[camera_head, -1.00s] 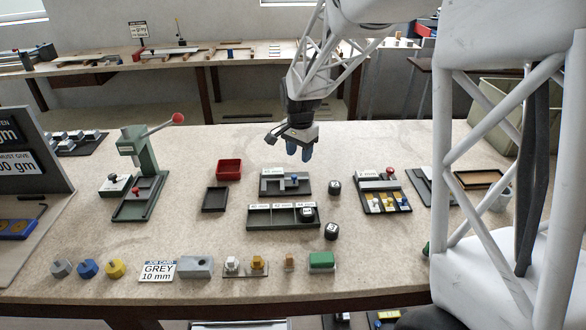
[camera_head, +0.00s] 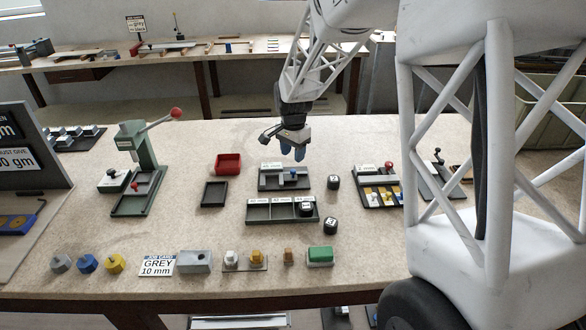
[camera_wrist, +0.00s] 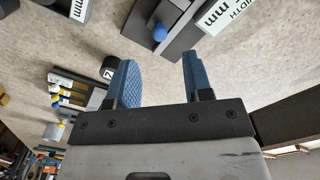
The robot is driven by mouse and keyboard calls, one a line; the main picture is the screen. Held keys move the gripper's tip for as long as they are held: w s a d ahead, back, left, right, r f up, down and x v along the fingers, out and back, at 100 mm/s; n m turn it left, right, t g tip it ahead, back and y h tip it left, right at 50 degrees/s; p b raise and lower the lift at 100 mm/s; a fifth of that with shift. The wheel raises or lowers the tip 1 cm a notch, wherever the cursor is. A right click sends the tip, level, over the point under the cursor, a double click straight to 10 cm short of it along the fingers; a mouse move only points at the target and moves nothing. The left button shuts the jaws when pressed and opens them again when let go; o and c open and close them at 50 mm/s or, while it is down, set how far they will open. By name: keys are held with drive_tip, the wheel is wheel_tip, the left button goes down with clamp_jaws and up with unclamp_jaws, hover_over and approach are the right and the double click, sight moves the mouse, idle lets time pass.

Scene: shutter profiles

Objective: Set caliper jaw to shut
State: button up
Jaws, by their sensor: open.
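The caliper (camera_head: 270,184) is a dark-based grey fixture with a white label strip, standing mid-table. Its sliding jaw carries a blue knob (camera_head: 294,174). The blue knob (camera_wrist: 159,33) also shows at the top of the wrist view, with grey bars around it. My gripper (camera_head: 293,152) hangs above and just behind the caliper, apart from it. In the wrist view my gripper (camera_wrist: 156,65) has its two blue fingers spread with nothing between them. I cannot tell how wide the caliper's gap is.
A three-compartment tray (camera_head: 282,212) stands in front of the caliper. Dark cubes (camera_head: 333,182) sit to its right. A red bin (camera_head: 228,164) and dark tray (camera_head: 214,194) are left. A green press (camera_head: 140,160) stands farther left. The table behind the caliper is clear.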

sight(293, 170)
drive_tip(key=shift+f, duration=3.2)
clamp_jaws()
